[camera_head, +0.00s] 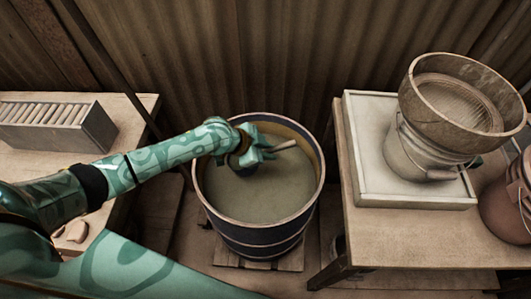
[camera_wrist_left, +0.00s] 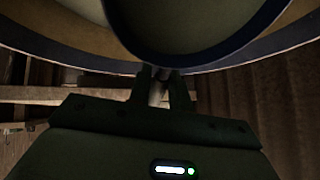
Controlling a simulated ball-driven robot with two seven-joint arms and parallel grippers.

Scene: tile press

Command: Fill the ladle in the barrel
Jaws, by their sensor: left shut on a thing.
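The barrel (camera_head: 255,236) is dark with pale bands and stands open at the middle. Grey-green liquid (camera_head: 262,200) fills much of it. My left gripper (camera_head: 262,150) is over the inside of the barrel, towards the back, shut on the ladle. A pale end of the ladle's handle (camera_head: 286,145) sticks out to the right of the gripper. In the left wrist view the handle (camera_wrist_left: 157,92) is between the fingers and the round dark bowl (camera_wrist_left: 200,28) is beyond them. I cannot tell whether the bowl touches the liquid or holds any. My right gripper is not in view.
The barrel stands on a wooden pallet (camera_head: 285,262). A table (camera_head: 415,236) at right bears a pale tray (camera_head: 361,160), a bucket (camera_head: 402,157) with a sieve (camera_head: 450,112) over it, and a reddish jar (camera_head: 503,212). A rack (camera_head: 50,125) stands on the left table. A corrugated wall is behind.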

